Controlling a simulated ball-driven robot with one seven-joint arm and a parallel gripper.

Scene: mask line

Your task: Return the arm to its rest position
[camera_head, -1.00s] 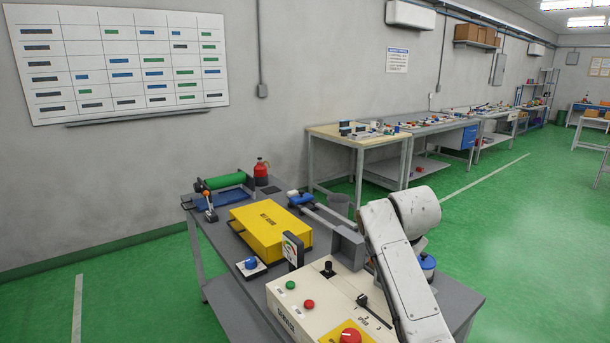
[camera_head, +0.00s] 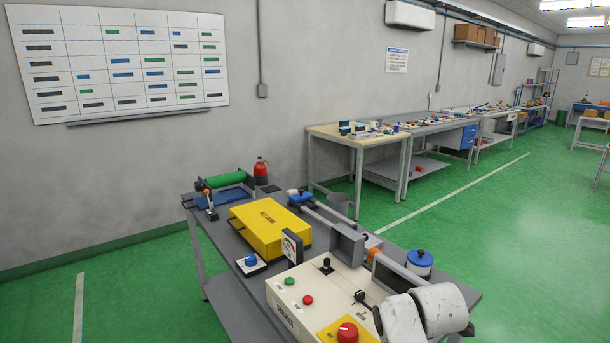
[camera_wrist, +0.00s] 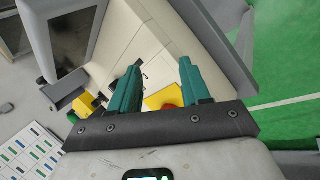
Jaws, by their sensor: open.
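My gripper shows in the wrist view (camera_wrist: 158,88), with two teal fingers spread apart and nothing between them. Behind the fingers is the cream control box (camera_wrist: 150,60). In the head view, my white arm links fold low at the lower right, over the right end of the control box (camera_head: 310,310); the gripper itself is not visible there. The box carries a red knob (camera_head: 348,331) on a yellow plate, a black lever (camera_head: 362,297), and green and red buttons.
The grey bench (camera_head: 225,245) also holds a yellow case (camera_head: 270,230), a blue-lidded pot (camera_head: 419,262), a dark-screened panel (camera_head: 400,277), a green roller (camera_head: 225,180) and a red bottle (camera_head: 261,171). Further benches line the wall (camera_head: 365,150). Green floor is open at the right.

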